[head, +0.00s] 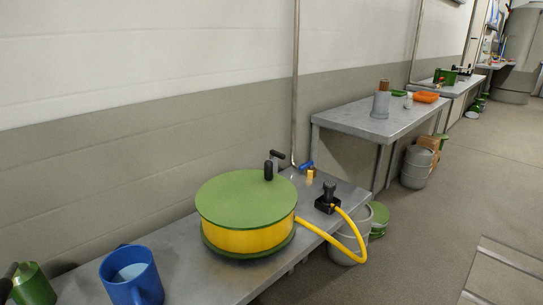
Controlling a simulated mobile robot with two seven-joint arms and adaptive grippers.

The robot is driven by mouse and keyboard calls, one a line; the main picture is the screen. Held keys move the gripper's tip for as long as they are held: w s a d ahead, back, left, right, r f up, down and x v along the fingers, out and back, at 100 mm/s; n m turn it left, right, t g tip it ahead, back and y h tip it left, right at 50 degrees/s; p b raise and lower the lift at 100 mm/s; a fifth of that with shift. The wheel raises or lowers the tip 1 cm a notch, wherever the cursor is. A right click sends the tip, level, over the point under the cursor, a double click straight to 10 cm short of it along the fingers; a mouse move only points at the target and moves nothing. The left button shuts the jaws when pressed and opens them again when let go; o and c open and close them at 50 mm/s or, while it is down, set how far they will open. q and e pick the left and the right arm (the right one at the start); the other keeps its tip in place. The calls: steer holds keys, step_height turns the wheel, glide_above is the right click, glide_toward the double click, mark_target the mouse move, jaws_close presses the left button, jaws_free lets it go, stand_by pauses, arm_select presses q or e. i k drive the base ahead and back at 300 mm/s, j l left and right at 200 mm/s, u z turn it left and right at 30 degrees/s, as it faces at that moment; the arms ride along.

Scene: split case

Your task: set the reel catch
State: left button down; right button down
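A hose reel with a green top disc (240,200) lies flat on the grey metal bench (195,275). A yellow hose (250,239) is wound between its discs. Its free end runs right, loops past the bench edge and comes back to a black nozzle piece (328,198) on the bench. An upright black knob (268,171) stands near the disc's back edge. A dark lever-like part (277,155) shows just behind the knob; I cannot tell whether it is the catch or how it is set. Neither of my grippers shows.
A blue mug (133,278) and a green can (33,285) stand at the near left. A small yellow piece (310,174) and a blue piece (306,165) are behind the reel. A pipe (295,90) runs up the wall. A keg (349,236) stands below the bench's right end.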

mark_target(273, 154)
steer(key=i+u, duration=0.1)
steer(key=u, duration=0.5)
steer(key=i+l+u, duration=0.25)
steer(key=l+u, duration=0.2)
steer(key=l, duration=0.15)
steer(key=i+l+u, duration=0.25)
steer(key=k+l, duration=0.1)
